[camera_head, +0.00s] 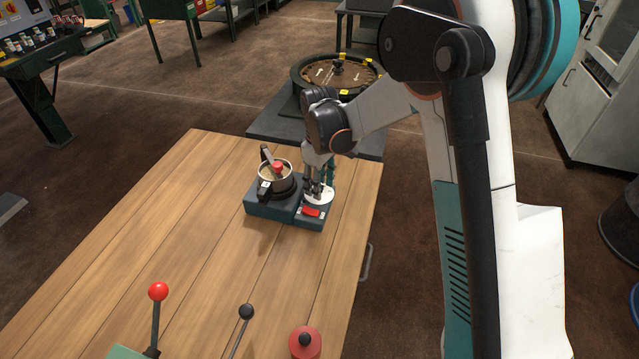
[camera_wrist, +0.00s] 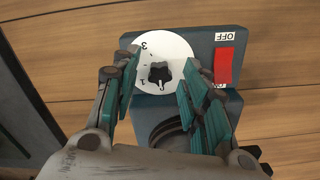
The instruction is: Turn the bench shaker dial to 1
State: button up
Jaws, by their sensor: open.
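The bench shaker (camera_head: 270,206) is a dark teal box on the wooden table, with a round metal pot (camera_head: 276,176) on its left part. Its dial is a white disc (camera_wrist: 176,48) with a dark lobed knob (camera_wrist: 159,73) in the middle; the digits 3 and 1 show on the disc. A red switch (camera_wrist: 224,66) sits beside it, with an OFF label above. My gripper (camera_wrist: 155,85) is open over the dial, its teal fingers on either side of the knob. I cannot tell whether they touch it. In the head view my gripper (camera_head: 318,188) comes down on the dial and partly hides it.
The wooden table (camera_head: 190,240) is clear left of the shaker. A red-knobbed lever (camera_head: 157,292), a black-knobbed lever (camera_head: 246,312) and a red round object (camera_head: 305,342) stand at its near edge. A round brown-topped device (camera_head: 335,73) is behind.

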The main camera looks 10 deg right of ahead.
grip_shut()
jog(key=m, duration=0.5)
jog(key=shift+p, duration=0.4)
jog(key=shift+m, duration=2.4)
